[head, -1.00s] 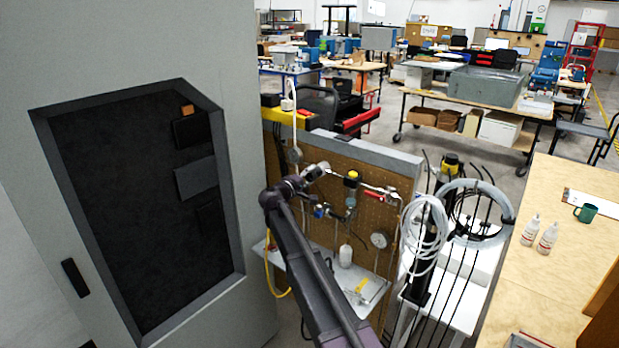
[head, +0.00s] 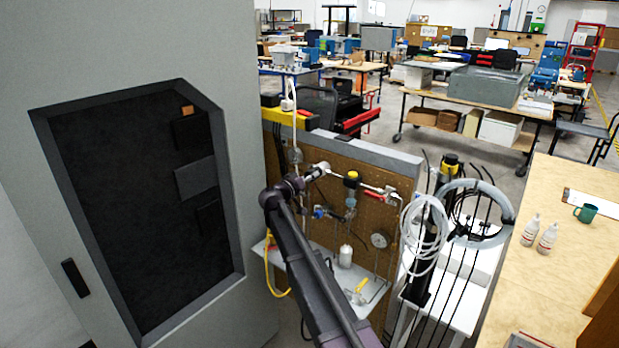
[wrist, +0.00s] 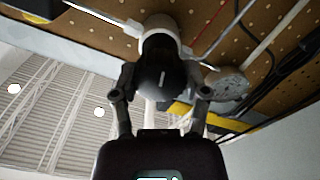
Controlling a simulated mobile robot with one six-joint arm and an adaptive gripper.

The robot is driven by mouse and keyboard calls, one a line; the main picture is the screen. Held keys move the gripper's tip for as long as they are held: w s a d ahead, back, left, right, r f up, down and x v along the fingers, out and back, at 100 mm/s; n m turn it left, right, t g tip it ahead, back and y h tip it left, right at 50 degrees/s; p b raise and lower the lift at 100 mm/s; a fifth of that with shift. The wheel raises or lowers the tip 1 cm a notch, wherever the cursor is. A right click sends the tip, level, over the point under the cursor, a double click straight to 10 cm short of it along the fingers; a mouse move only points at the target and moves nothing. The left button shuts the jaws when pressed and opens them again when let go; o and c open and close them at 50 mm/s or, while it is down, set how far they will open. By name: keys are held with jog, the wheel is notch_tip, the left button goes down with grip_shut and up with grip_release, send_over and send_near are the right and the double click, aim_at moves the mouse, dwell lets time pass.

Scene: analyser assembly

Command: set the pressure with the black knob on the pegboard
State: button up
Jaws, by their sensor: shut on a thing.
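The black knob (wrist: 162,76) shows in the middle of the wrist view, below a white regulator body on the pegboard (wrist: 268,50). A short pale mark runs along the knob's face. My gripper (wrist: 163,92) has one finger on each side of the knob and is shut on it. In the head view my gripper (head: 316,173) is at the upper part of the pegboard (head: 350,155), and I cannot make out the knob there.
A round gauge (wrist: 229,84) sits right of the knob in the wrist view. In the head view, a red-handled valve (head: 376,194), another gauge (head: 380,239) and coiled white tubing (head: 424,228) are to the right. A large grey cabinet (head: 235,120) stands left.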

jog(key=shift+w+m, duration=0.1)
jog(key=shift+m, duration=1.1)
jog(key=o, duration=1.1)
jog(key=shift+o, duration=0.2)
jog(key=v, duration=1.2)
jog(key=shift+d, duration=0.15)
